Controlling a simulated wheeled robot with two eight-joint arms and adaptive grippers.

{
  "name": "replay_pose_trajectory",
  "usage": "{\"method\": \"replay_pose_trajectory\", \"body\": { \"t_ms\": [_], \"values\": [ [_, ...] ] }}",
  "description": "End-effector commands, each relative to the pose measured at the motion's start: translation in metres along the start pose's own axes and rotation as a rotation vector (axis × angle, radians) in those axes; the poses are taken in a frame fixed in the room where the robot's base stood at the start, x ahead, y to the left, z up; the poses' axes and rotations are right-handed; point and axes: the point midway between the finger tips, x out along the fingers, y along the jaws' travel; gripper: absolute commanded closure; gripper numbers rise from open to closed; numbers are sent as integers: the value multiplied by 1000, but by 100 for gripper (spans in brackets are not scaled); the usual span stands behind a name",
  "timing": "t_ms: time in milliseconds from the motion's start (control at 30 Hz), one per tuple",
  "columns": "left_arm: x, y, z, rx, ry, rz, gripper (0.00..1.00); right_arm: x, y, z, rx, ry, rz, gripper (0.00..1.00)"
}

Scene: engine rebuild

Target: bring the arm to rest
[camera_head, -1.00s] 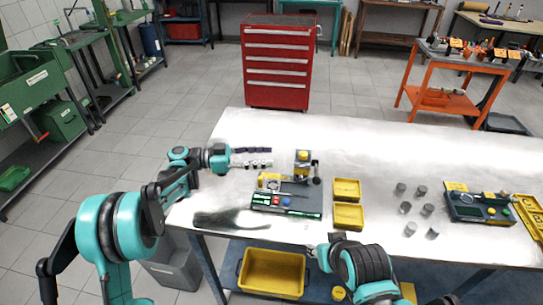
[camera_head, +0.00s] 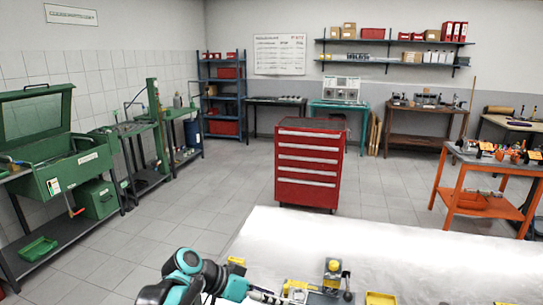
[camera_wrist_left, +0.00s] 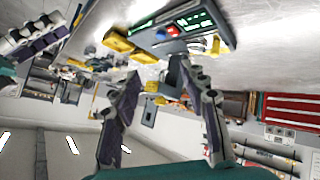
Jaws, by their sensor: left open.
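My left arm reaches in at the bottom of the head view, with its gripper (camera_head: 266,296) low over the near left of the table and partly cut off by the frame's lower edge. In the left wrist view, which is upside down, the two fingers of my left gripper (camera_wrist_left: 162,95) stand apart with nothing held between them. Beyond them are a dark device with a green display (camera_wrist_left: 196,24) and yellow trays (camera_wrist_left: 118,40). What looks like my right gripper (camera_wrist_left: 38,36) shows at the upper left of the wrist view; its opening is unclear. The head view does not show my right arm.
The white-topped table (camera_head: 400,250) fills the lower right, with a yellow-topped fixture (camera_head: 334,272) near its visible front. A red drawer cabinet (camera_head: 309,165) stands behind it. An orange bench (camera_head: 485,185) is at right, green machines (camera_head: 70,170) at left. Floor between is clear.

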Motion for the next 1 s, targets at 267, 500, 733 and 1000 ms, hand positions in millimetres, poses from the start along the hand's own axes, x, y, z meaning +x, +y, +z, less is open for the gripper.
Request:
{"method": "replay_pose_trajectory", "body": {
  "t_ms": [267,500,733,1000],
  "values": [
    [-62,7,109,-270,-98,-426,56,0,0,0,0,0,0,60],
    [-107,0,188,-405,-53,-742,56,0,0,0,0,0,0,60],
    [-125,-6,216,-441,-8,-864,56,0,0,0,0,0,0,60],
    [-126,-6,216,-444,-5,-871,66,0,0,0,0,0,0,66]
  ]
}}
